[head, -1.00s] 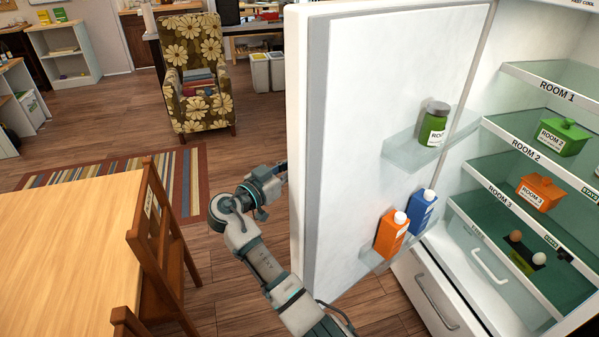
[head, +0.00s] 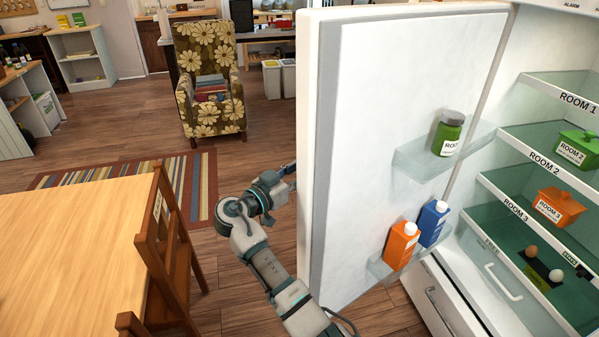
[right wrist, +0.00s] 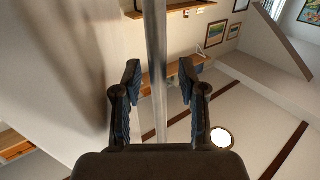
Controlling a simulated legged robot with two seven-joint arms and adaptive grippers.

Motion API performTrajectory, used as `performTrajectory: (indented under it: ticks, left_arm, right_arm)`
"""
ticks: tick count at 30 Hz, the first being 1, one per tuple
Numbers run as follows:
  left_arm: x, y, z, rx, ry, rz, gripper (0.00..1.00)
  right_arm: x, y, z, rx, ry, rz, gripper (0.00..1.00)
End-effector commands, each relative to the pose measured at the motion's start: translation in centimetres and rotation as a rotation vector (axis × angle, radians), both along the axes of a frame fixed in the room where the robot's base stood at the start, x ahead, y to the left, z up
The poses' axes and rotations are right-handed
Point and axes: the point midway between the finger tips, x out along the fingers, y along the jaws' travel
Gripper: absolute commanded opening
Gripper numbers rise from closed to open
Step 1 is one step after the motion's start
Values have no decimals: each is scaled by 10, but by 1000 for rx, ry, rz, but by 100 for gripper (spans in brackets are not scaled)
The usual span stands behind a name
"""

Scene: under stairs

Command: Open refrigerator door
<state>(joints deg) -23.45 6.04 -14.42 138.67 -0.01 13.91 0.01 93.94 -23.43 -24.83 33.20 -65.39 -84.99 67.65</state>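The refrigerator door (head: 400,85) stands wide open in the head view, white inside, with a green jar (head: 448,133), an orange carton (head: 402,243) and a blue carton (head: 433,222) on its shelves. The refrigerator's lit interior shows at right. My right arm reaches up to the door's outer side; its gripper is mostly hidden behind the door's left edge. In the right wrist view, my right gripper (right wrist: 158,78) has its fingers apart, on either side of a long grey metal bar (right wrist: 157,40), with gaps visible. A pale flat surface lies left of it. My left gripper is out of view.
A wooden table (head: 75,240) and chair (head: 178,240) stand at the left, close to my arm. A flowered armchair (head: 208,60) and striped rug (head: 185,170) lie behind. Open floor lies between the chair and the door. A white drawer (head: 440,295) sits low in the refrigerator.

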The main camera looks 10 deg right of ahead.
Motion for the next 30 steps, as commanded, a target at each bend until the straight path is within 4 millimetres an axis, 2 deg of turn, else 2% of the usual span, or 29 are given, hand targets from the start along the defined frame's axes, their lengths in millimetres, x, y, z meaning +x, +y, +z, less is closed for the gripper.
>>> performTrajectory:
  ticks: [5,8,21,30]
  left_arm:
    - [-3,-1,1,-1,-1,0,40]
    - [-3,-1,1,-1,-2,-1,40]
    - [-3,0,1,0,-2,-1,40]
    - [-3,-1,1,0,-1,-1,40]
  right_arm:
    - [-1,1,0,0,-1,0,41]
    - [-8,9,0,0,-3,0,41]
    - [-65,76,0,-5,-3,0,41]
    - [-77,91,-1,-1,0,-1,41]
